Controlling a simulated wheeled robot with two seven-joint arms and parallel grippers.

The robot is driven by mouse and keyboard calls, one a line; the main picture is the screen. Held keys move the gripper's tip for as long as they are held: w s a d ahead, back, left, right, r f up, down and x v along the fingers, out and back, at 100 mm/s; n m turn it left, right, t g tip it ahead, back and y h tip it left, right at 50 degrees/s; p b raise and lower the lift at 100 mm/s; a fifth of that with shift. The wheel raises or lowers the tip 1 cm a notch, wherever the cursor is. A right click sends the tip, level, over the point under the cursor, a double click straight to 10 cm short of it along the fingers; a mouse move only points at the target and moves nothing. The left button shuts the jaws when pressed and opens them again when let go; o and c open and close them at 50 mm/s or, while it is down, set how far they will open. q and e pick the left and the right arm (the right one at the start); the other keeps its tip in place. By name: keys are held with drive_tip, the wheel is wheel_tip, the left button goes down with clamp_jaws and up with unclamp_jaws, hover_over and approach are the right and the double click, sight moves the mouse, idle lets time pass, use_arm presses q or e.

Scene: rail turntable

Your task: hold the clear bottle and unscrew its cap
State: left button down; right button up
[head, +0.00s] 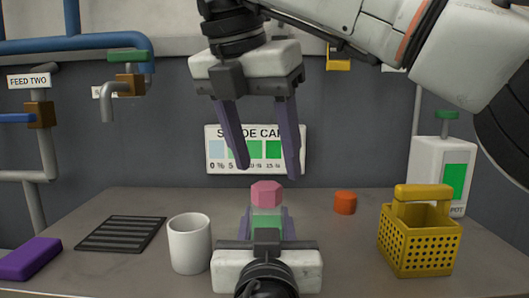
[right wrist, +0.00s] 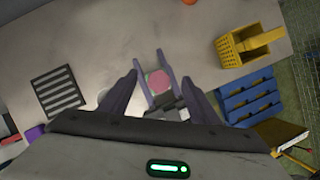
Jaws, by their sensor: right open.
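The clear bottle (head: 267,222) stands upright with green contents and a pink faceted cap (head: 266,194) on top. The cap also shows from above in the right wrist view (right wrist: 157,80). My left gripper (head: 267,224) comes from the near side, its purple fingers on either side of the bottle and seemingly against it. Its body hides the bottle's lower part. My right gripper (head: 268,172) points down above the cap, open and empty, with a clear gap between its fingertips and the cap.
A white mug (head: 189,244) stands close left of the left gripper. A black grate (head: 121,234) and purple block (head: 30,259) lie farther left. An orange cylinder (head: 345,203) and yellow basket (head: 419,249) stand to the right. A white dispenser (head: 432,157) stands behind the basket.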

sight(266, 185)
drive_tip(key=shift+f, duration=2)
drive_tip(key=c, duration=1.3)
drive_tip(key=shift+n, duration=0.7)
drive_tip(key=shift+c, duration=0.2)
drive_tip(key=shift+r, duration=1.6)
drive_tip(key=shift+r, duration=2.45)
use_arm(q)
drive_tip(key=c, duration=1)
unclamp_jaws()
